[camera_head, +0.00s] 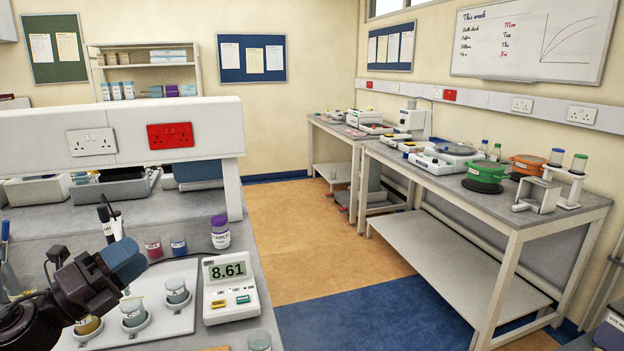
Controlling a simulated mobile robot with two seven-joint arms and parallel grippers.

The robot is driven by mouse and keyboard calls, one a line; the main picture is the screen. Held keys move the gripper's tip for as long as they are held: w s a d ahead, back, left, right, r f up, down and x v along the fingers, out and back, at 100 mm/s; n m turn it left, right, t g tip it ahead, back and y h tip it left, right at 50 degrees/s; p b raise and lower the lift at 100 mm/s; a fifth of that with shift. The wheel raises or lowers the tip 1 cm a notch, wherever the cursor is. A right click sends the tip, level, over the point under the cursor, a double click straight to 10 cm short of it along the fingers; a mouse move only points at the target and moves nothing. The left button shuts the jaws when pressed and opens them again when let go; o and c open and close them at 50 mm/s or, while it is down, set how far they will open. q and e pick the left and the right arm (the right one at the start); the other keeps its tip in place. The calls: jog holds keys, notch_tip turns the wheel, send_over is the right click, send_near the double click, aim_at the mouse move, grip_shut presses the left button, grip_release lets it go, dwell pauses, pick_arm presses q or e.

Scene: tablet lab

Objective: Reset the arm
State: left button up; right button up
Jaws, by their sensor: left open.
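My left arm comes in at the lower left, over the near bench. My left gripper (108,268) is dark with a blue-grey end and is open. I see nothing held in it. It is above a white tray (172,325) with small lidded jars, and hides part of the tray. My right gripper is not in view.
A meter reading 8.61 (229,287) stands right of the tray. A purple-capped bottle (220,232), small pots and a dark-topped upright device (108,218) are behind. A raised socket panel (205,128) crosses the bench. Floor (310,255) is clear between benches.

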pick_arm(q)
jog(key=s+a+f+n+y, duration=0.2)
jog(key=s+f+n+y, duration=0.1)
jog(key=f+n+y, duration=0.4)
jog(key=s+a+f+n+g+y, duration=0.1)
jog(key=s+f+n+y, duration=0.3)
jog(key=n, duration=0.6)
jog(key=s+a+f+n+y, duration=0.2)
jog(key=s+f+n+y, duration=0.1)
jog(key=f+n+y, duration=0.45)
jog(key=s+d+f+n+g+h, duration=0.2)
jog(key=s+d+f+n+g, duration=0.3)
jog(key=s, duration=0.4)
jog(key=s+d+f+n+g+h, duration=0.2)
jog(key=s+f+g, duration=0.35)
jog(key=s, duration=0.35)
jog(key=w+f+t, duration=0.7)
jog(key=f, duration=0.2)
jog(key=shift+w+d+f+m, duration=0.15)
jog(key=shift+w+f+m, duration=0.05)
jog(key=shift+m, duration=0.15)
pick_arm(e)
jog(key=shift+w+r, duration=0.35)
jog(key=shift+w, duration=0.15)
pick_arm(q)
jog(key=shift+t, duration=0.25)
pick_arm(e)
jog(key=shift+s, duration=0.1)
